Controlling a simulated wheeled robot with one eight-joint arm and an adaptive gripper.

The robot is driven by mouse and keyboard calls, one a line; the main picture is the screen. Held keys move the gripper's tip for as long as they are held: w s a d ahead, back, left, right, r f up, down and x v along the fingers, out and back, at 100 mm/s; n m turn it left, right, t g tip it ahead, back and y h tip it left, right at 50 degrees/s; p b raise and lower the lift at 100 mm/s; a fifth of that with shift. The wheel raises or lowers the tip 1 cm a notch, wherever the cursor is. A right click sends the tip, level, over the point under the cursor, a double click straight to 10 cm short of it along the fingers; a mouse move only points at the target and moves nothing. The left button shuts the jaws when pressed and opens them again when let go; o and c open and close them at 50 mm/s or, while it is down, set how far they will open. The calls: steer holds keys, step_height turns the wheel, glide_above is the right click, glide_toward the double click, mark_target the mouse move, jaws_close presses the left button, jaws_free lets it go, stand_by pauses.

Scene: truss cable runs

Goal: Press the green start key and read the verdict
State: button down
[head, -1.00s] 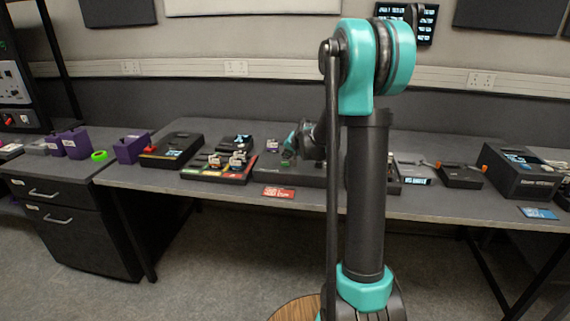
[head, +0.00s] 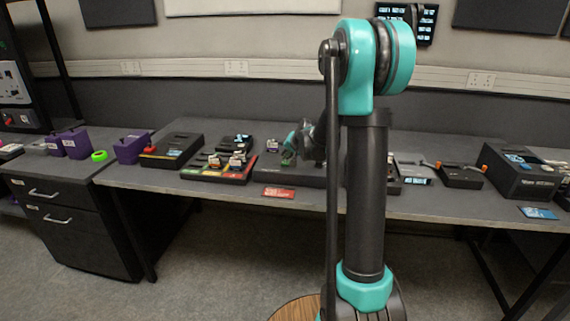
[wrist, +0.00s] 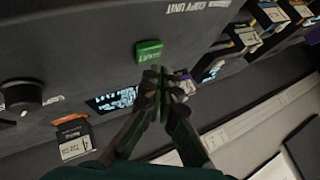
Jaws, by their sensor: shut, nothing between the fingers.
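The green start key (wrist: 149,50) stands on a dark unit (wrist: 105,50) lettered "COPY UNIT" in the wrist view. My gripper (wrist: 157,72) is shut and empty, its fingertips close beside the key's lower right edge. I cannot tell whether they touch it. A small lit display (wrist: 112,98) sits beside the key, partly covered by my fingers; its text is not readable. In the head view my gripper (head: 287,157) is small and low over the long dark unit (head: 300,179), partly hidden; the key cannot be made out there.
A black knob (wrist: 20,97) and a labelled cartridge (wrist: 74,138) lie left in the wrist view. The bench holds a coloured tray (head: 220,166), purple bins (head: 130,149) and a dark box (head: 520,172). A lit wall screen (head: 420,20) is partly hidden by my arm.

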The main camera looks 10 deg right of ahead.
mark_target(286, 163)
steer(key=shift+f, duration=0.1)
steer(key=shift+f, duration=0.25)
steer(key=shift+f, duration=0.55)
stand_by(0.7)
stand_by(0.3)
steer(key=shift+r, duration=0.95)
steer(key=shift+r, duration=2.55)
